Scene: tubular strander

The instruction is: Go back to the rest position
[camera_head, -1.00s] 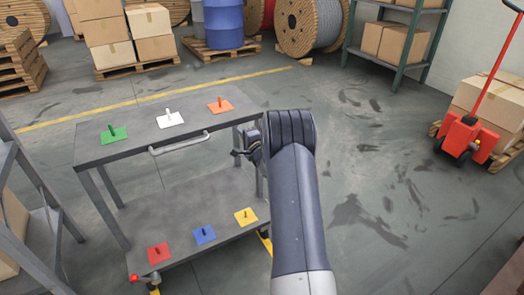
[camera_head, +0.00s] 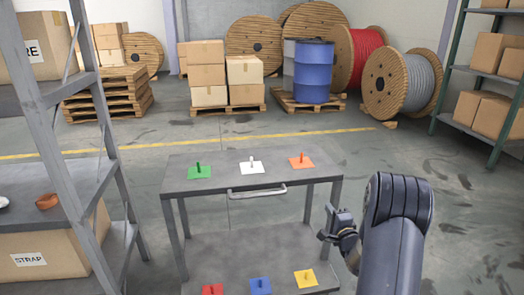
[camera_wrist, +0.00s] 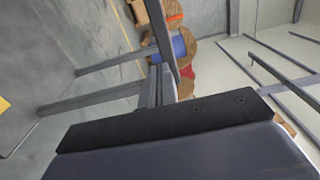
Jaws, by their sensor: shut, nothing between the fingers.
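My gripper (camera_head: 326,232) is at the right end of the grey two-tier cart (camera_head: 262,184) in the head view, at the end of my bent arm. It is small in this view, appears shut, and holds nothing that I can see. The cart's top carries a green plate (camera_head: 200,172), a white plate (camera_head: 252,168) and an orange plate (camera_head: 301,162), each with a peg. On the lower shelf are a red plate (camera_head: 213,289), a blue plate (camera_head: 260,286) and a yellow plate (camera_head: 305,279). The wrist view shows the cart's frame tilted.
A grey shelf rack (camera_head: 88,190) with boxes stands close at the left. A green rack (camera_head: 446,95) stands at the right. Pallets of boxes (camera_head: 208,72), a blue drum (camera_head: 313,72) and cable reels (camera_head: 400,82) line the back. Open floor lies between cart and back.

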